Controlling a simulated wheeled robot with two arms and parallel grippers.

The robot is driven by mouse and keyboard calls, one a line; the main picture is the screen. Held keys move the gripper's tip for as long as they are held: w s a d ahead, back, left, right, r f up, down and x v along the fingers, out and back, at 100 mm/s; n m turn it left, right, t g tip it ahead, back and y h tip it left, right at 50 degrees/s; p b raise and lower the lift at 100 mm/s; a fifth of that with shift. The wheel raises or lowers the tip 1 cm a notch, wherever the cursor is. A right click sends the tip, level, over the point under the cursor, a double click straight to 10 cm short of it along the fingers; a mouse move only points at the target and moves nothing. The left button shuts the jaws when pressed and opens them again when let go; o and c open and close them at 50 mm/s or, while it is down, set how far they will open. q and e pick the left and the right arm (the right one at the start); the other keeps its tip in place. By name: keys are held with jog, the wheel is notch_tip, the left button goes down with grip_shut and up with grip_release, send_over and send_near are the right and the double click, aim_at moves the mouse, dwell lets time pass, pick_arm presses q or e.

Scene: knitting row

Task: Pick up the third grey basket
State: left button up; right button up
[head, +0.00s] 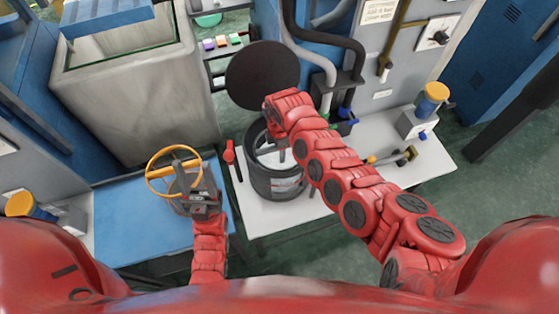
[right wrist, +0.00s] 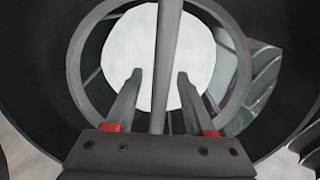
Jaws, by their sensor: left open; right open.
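A dark grey drum (head: 275,183) stands open on the white table, its round black lid (head: 262,75) raised behind it. In the right wrist view a round grey basket (right wrist: 84,62) with a pale, bright bottom sits inside the dark drum wall. A straight grey bar (right wrist: 167,60) crosses the basket's opening. My right gripper (right wrist: 157,85) is open, with one finger on each side of the bar; contact cannot be told. In the head view my right arm reaches over the drum and hides part of its mouth. My left gripper (head: 188,185) is open, beside a yellow ring (head: 160,152).
A blue mat (head: 125,225) lies under my left gripper. A large grey tank (head: 135,100) stands at the back left. A small red lever (head: 229,158) is left of the drum. Right of it are a yellow-topped button box (head: 418,122) and small valves (head: 405,156).

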jog(key=shift+f, duration=0.3)
grip_shut()
dwell(1.2)
